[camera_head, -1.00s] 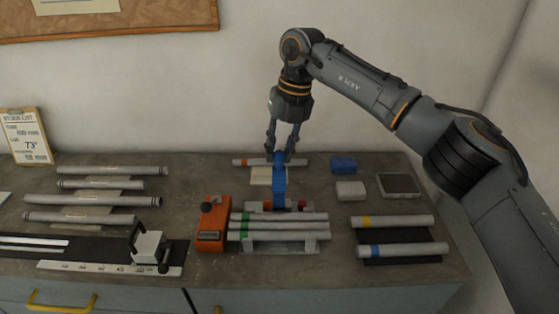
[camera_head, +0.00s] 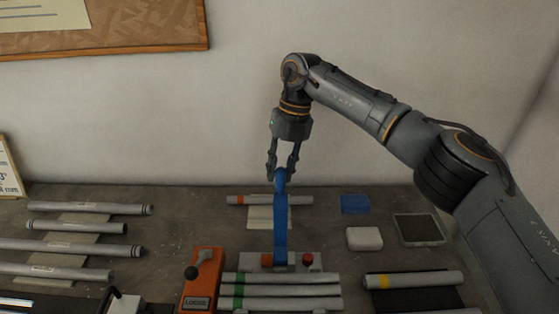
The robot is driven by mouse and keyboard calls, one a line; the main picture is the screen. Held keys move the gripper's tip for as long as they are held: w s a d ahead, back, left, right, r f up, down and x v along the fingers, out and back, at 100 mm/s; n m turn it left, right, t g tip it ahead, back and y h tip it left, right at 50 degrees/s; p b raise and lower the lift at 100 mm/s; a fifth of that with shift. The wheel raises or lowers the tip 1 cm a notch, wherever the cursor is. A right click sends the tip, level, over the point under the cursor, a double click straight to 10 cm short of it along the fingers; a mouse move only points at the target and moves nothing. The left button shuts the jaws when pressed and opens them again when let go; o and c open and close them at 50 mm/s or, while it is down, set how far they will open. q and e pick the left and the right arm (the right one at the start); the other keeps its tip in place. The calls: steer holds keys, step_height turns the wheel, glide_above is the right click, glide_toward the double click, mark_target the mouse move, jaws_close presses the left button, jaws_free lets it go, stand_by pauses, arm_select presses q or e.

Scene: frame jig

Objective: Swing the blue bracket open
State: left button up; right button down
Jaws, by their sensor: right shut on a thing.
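The blue bracket (camera_head: 281,230) is a long narrow blue strap in the middle of the bench. Its near end meets the grey jig block (camera_head: 295,262) with red parts, and its far end rises to my right gripper. My right gripper (camera_head: 282,175) points down and is shut on the bracket's far, rounded end. The bracket lies across a pale pad and in front of a grey tube with an orange band (camera_head: 245,200). My left gripper is not in view.
An orange clamp block (camera_head: 203,278) with a black knob stands left of several green-banded tubes (camera_head: 285,290). Several grey tubes (camera_head: 80,248) lie at the left. A blue block (camera_head: 355,204), a white block (camera_head: 364,239) and a dark-topped box (camera_head: 419,229) sit at the right.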

steer(key=shift+d+f, duration=0.25)
steer(key=shift+f, duration=0.05)
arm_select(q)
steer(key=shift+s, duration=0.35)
arm_select(e)
steer(key=c, duration=1.1)
jaws_free()
steer(key=shift+w+d+f, duration=0.1)
steer(key=shift+w+d, duration=0.1)
steer(key=shift+w, duration=0.1)
steer(key=shift+s+r, duration=0.1)
steer(key=shift+r, duration=0.3)
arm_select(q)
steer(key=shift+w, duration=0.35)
arm_select(e)
steer(key=v, duration=1.1)
steer(key=shift+w, duration=0.35)
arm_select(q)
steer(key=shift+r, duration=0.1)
arm_select(e)
steer(key=shift+r, duration=0.15)
